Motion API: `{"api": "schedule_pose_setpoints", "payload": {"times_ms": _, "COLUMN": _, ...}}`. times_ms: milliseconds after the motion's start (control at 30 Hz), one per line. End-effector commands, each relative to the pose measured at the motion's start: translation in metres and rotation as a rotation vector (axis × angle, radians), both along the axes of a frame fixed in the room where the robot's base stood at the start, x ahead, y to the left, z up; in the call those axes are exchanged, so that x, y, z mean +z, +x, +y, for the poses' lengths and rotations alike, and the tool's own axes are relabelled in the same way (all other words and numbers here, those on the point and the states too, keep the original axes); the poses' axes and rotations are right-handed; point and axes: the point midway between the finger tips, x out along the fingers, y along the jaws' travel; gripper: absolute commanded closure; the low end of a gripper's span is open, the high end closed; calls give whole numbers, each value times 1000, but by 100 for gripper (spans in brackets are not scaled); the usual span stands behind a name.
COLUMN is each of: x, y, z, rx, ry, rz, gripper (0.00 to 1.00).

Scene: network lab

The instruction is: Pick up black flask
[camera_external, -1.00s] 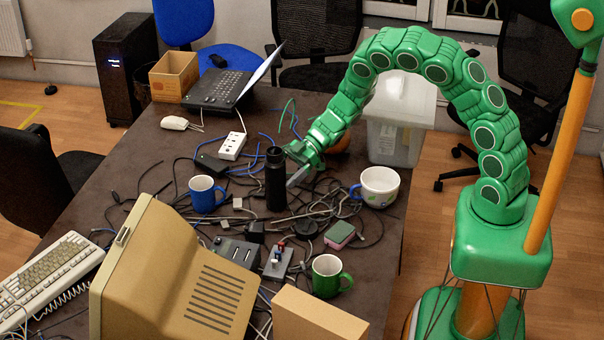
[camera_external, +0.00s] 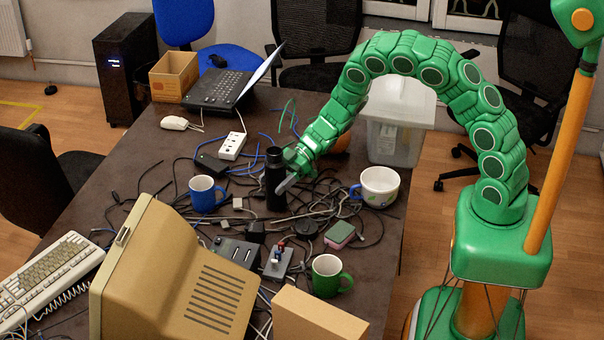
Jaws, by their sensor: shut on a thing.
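The black flask (camera_external: 275,183) stands upright on the dark table, among tangled cables. My gripper (camera_external: 283,183) has come to it from the right, at about the flask's mid-height. One grey finger shows across the flask's right side; the other finger is hidden behind the flask. The jaws are shut on the flask. Its base appears to be still at table level.
A blue mug (camera_external: 205,194) stands left of the flask and a white bowl-like cup (camera_external: 380,187) to its right. A green mug (camera_external: 328,276), a beige monitor (camera_external: 170,275) and a cardboard box (camera_external: 315,318) are in front. A power strip (camera_external: 232,146) lies behind.

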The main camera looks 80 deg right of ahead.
Motion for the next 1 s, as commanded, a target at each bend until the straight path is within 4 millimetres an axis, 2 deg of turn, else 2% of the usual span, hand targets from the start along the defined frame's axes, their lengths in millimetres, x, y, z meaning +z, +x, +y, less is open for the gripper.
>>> {"api": "schedule_pose_setpoints", "payload": {"times_ms": 33, "x": 0, "y": 0, "z": 0, "rx": 0, "ry": 0, "rz": 0, "gripper": 70}}
{"api": "schedule_pose_setpoints", "payload": {"times_ms": 133, "x": 0, "y": 0, "z": 0, "rx": 0, "ry": 0, "rz": 0, "gripper": 85}}
{"api": "schedule_pose_setpoints", "payload": {"times_ms": 667, "x": 5, "y": 0, "z": 0, "rx": 0, "ry": 1, "rz": -1, "gripper": 85}}
{"api": "schedule_pose_setpoints", "payload": {"times_ms": 1000, "x": 27, "y": 1, "z": 0, "rx": 0, "ry": 0, "rz": -3, "gripper": 85}}
